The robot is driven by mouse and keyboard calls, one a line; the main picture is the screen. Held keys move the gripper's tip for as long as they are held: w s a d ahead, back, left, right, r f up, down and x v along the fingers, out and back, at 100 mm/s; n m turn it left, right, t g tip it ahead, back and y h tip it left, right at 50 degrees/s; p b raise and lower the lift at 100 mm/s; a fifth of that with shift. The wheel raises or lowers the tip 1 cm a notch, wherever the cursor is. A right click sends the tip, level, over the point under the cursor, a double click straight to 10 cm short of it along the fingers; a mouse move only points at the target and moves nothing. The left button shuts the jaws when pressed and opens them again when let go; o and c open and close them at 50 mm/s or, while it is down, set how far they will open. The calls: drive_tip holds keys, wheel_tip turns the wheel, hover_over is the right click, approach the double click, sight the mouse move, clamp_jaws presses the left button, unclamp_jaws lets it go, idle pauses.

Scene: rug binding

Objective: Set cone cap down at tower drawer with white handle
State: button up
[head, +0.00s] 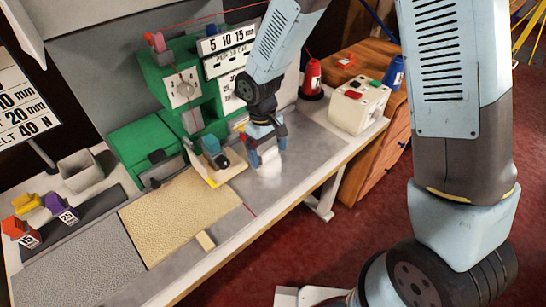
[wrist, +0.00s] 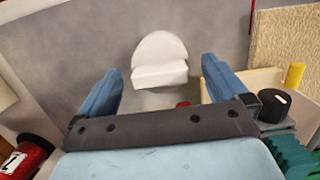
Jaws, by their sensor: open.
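My gripper (head: 267,150) points down over the grey bench top, right of the green machine. In the wrist view its two blue fingers (wrist: 161,72) are apart. A white, round-topped piece with a ledge (wrist: 160,50) shows between and just beyond the fingertips; it also shows below the gripper in the head view (head: 269,166). I cannot tell whether this is the cone cap, or whether it touches a finger. A wooden drawer tower (head: 374,172) stands past the bench's right end. Its drawer fronts are steeply angled, and I cannot make out a white handle.
A blue cone (head: 392,73) stands on the wooden top. Bare bench (head: 310,150) lies right of my gripper.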

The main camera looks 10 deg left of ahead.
sight(270, 160)
drive_tip(key=shift+s+d+f, duration=0.1)
drive_tip(key=shift+s+f, duration=0.05)
drive_tip(key=shift+f, duration=1.55)
drive_tip(key=shift+c, duration=0.3)
drive_tip(key=c, duration=1)
drive_tip(key=shift+o, duration=0.2)
drive_tip(key=shift+r, duration=0.1)
